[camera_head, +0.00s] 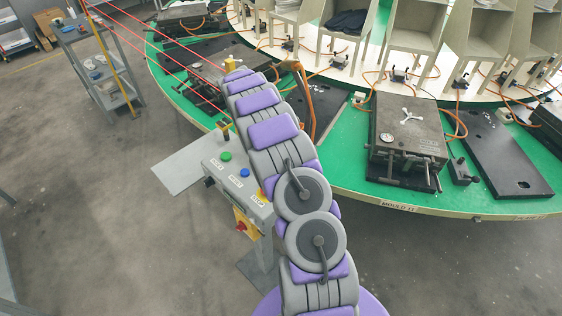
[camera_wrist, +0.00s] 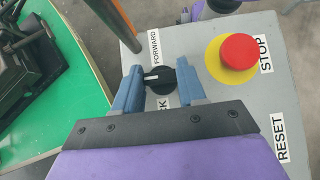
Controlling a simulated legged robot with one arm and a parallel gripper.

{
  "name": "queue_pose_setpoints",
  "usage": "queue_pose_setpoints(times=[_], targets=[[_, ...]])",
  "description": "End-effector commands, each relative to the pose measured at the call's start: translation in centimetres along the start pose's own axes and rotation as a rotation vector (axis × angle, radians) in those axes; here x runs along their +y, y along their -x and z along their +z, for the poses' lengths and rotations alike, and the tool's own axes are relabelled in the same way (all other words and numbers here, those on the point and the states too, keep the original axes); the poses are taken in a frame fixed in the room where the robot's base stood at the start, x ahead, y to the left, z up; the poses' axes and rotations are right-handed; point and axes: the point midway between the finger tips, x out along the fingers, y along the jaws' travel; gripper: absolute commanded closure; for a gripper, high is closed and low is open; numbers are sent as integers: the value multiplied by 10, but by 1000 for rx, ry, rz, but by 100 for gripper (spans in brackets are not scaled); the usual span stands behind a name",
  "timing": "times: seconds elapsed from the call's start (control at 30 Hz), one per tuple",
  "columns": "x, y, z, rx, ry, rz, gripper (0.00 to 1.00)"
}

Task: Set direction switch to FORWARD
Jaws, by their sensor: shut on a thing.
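In the wrist view the direction switch (camera_wrist: 161,80) is a black knob with a white mark on the grey panel. Its white mark lies sideways, toward the left finger. The FORWARD label (camera_wrist: 155,47) is above the knob, and a label ending in "CK" (camera_wrist: 162,108) is below it, partly hidden by my gripper. My gripper (camera_wrist: 158,73) has its two blue fingers on either side of the knob, shut on it. In the head view my arm hides the switch and my gripper.
A red STOP button (camera_wrist: 238,52) on a yellow base stands right of the switch, near the RESET label (camera_wrist: 282,138). A copper-coloured bar (camera_wrist: 82,28) crosses left of the panel. The control box (camera_head: 222,163) stands beside the green carousel (camera_head: 350,165) carrying moulds (camera_head: 408,130).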

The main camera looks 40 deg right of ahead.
Motion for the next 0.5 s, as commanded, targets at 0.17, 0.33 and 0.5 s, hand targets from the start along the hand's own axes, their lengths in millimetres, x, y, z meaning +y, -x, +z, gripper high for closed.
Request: queue_pose_setpoints(times=[0.17,0.33,0.5], targets=[[2,0,1,-2,-104,-107,90],[2,0,2,-4,-184,-186,90],[3,0,2,-4,-239,-239,90]])
